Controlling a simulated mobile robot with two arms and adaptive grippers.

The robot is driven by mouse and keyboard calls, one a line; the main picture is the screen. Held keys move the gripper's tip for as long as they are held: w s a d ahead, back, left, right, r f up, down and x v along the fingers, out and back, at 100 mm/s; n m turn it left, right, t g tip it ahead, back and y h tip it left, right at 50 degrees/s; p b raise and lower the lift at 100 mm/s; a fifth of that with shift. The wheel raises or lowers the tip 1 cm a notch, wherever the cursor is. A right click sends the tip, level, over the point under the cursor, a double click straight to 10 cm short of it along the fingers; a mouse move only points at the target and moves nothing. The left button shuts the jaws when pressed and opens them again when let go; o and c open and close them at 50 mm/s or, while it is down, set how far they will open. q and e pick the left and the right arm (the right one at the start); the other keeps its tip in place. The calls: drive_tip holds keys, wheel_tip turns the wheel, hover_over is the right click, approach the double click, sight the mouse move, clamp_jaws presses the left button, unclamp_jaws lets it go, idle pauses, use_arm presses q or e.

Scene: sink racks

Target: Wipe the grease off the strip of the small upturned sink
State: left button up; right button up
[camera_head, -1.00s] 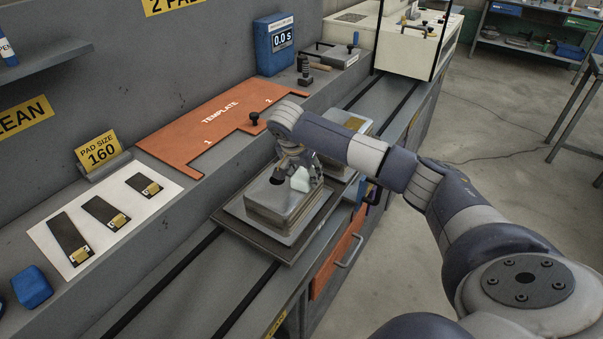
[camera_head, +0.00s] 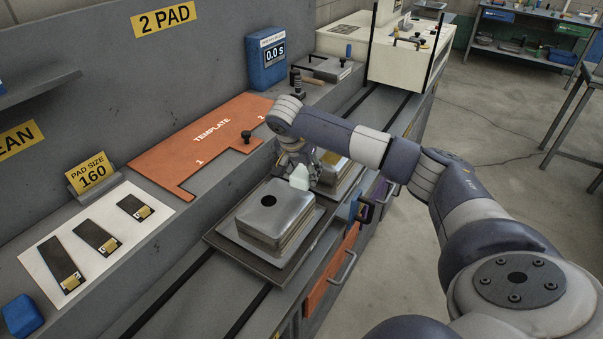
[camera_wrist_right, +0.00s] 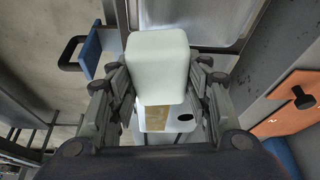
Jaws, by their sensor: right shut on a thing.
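An upturned grey metal sink (camera_head: 275,217) with a round dark hole in its top lies on a dark flat board (camera_head: 225,237). A second, partly hidden sink (camera_head: 340,176) lies behind it with a yellowish-brown patch on top. My right gripper (camera_head: 300,172) is shut on a white block (camera_head: 299,179), above the gap between the two sinks. The block (camera_wrist_right: 157,62) fills the jaws in the wrist view; a brown patch shows below it. Contact with a sink cannot be told. My left gripper is not in view.
An orange template (camera_head: 215,135) with a black knob lies on the ledge. A white sheet (camera_head: 50,240) with several dark samples lies left of it. A blue timer (camera_head: 268,58) stands at the back. A blue piece with a dark handle (camera_head: 366,210) juts from the bench's front edge.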

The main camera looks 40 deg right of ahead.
drive_tip(key=shift+w+d+r+p, duration=0.15)
drive_tip(key=shift+r+p, duration=0.3)
drive_tip(key=shift+r, duration=0.75)
